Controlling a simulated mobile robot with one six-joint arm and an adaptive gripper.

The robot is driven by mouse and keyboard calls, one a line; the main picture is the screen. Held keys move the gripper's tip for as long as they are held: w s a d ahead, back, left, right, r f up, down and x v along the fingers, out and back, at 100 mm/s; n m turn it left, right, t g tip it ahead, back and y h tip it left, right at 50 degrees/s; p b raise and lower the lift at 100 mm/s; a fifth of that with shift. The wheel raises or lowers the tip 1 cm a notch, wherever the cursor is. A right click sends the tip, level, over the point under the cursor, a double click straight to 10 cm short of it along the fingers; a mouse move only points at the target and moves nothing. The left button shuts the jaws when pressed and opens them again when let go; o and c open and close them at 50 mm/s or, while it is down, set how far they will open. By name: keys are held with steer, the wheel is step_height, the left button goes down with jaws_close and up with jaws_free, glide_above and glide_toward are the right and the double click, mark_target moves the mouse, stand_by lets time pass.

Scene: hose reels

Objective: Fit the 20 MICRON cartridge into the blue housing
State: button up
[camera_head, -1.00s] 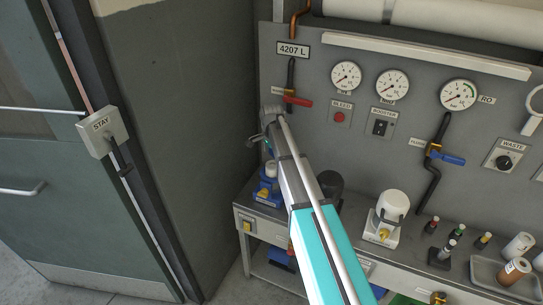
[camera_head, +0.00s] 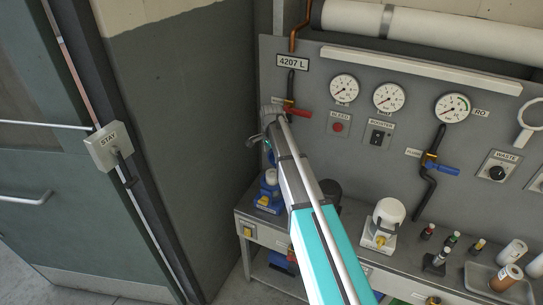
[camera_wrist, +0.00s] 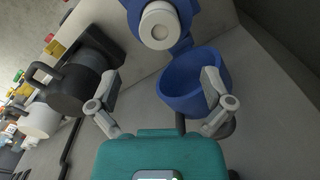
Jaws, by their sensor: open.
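In the wrist view, my gripper (camera_wrist: 160,80) has its two fingers spread apart. A deep blue cup (camera_wrist: 190,97), seemingly the housing's bowl, shows between them, nearer the right finger, which overlaps its rim. I cannot tell whether they touch. Beyond it is a blue part with a white round piece (camera_wrist: 157,25). In the head view, the blue housing (camera_head: 268,196) stands at the bench's left end, below my gripper (camera_head: 266,140).
A dark rounded unit is partly hidden behind my arm. The grey panel with gauges (camera_head: 389,98) and valves rises behind. A green wall and door stand at left.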

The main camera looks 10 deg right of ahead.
steer(key=shift+s, duration=0.1)
stand_by(0.3)
steer(key=s+n, duration=1.4)
steer(key=s, duration=1.5)
steer(key=shift+d, duration=0.1)
steer(key=shift+f+b, duration=0.4)
steer(key=shift+b, duration=0.05)
